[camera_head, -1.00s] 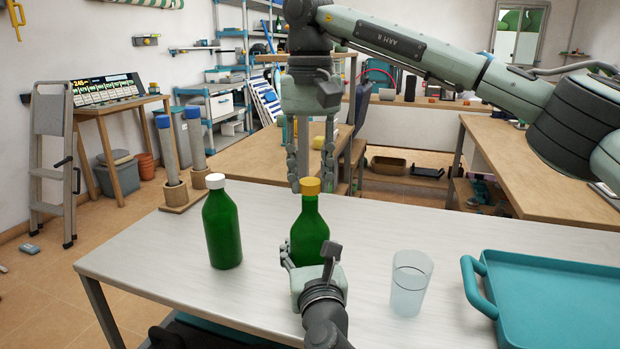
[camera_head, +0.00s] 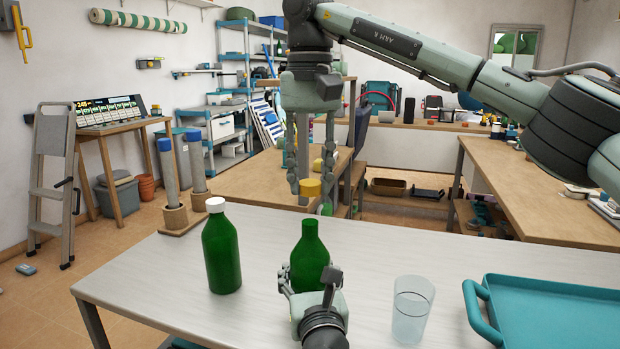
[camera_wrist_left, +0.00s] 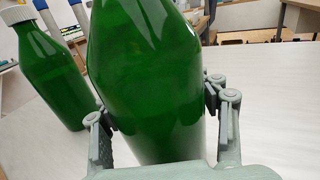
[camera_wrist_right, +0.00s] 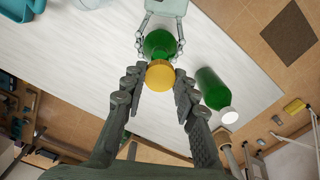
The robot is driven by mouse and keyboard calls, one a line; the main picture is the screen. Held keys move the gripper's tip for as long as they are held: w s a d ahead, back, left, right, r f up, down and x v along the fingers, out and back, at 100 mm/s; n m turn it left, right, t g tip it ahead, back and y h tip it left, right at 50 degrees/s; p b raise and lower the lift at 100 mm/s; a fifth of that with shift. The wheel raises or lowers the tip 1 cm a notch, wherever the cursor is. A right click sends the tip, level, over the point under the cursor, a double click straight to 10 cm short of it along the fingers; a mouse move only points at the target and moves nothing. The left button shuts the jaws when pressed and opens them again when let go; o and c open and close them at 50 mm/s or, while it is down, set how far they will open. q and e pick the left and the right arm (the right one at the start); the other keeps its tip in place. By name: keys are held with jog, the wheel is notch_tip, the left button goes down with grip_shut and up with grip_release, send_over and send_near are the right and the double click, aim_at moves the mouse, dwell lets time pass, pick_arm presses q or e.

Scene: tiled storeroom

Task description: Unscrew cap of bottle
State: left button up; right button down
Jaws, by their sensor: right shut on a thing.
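The green bottle (camera_head: 309,255) stands upright on the grey table in the head view, its neck open at the top. My left gripper (camera_head: 309,281) is shut around its body; the left wrist view shows a finger on each side of the bottle (camera_wrist_left: 150,85). My right gripper (camera_head: 310,178) points down above the bottle, shut on the yellow cap (camera_head: 310,188). A gap shows between cap and neck in the head view. The cap also shows between the fingers in the right wrist view (camera_wrist_right: 160,75).
A second green bottle (camera_head: 221,250) with a white cap stands to the left. A clear glass (camera_head: 411,310) and a teal tray (camera_head: 550,310) are to the right. The table (camera_head: 160,285) is clear at the left.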

pick_arm(q)
jog(key=o, duration=0.4)
jog(key=shift+o, duration=0.2)
